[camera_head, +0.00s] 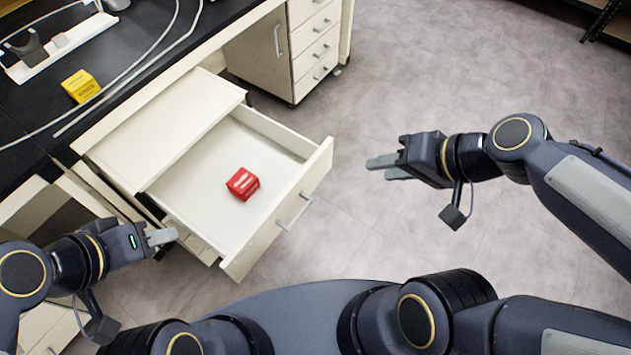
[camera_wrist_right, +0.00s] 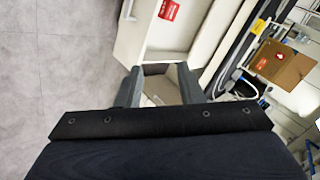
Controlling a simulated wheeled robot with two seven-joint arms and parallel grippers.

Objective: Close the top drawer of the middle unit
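The top drawer (camera_head: 200,206) of the middle unit is pulled out, with its front panel (camera_head: 278,212) and metal handle (camera_head: 295,212) facing right. The drawer also shows in the right wrist view (camera_wrist_right: 166,38). A red box (camera_head: 242,184) lies inside it. My right gripper (camera_head: 380,168) is in the air to the right of the drawer front, apart from it; in the right wrist view its two fingers (camera_wrist_right: 158,88) are spread and empty. My left gripper (camera_head: 162,240) is by the drawer's near left side; its finger gap is not clear, nor whether it touches the drawer.
A black counter (camera_head: 40,110) holds a yellow box (camera_head: 80,86), a cable and a white stand. A second drawer unit (camera_head: 318,45) stands beyond, its drawers shut. The grey floor (camera_head: 420,70) to the right is clear.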

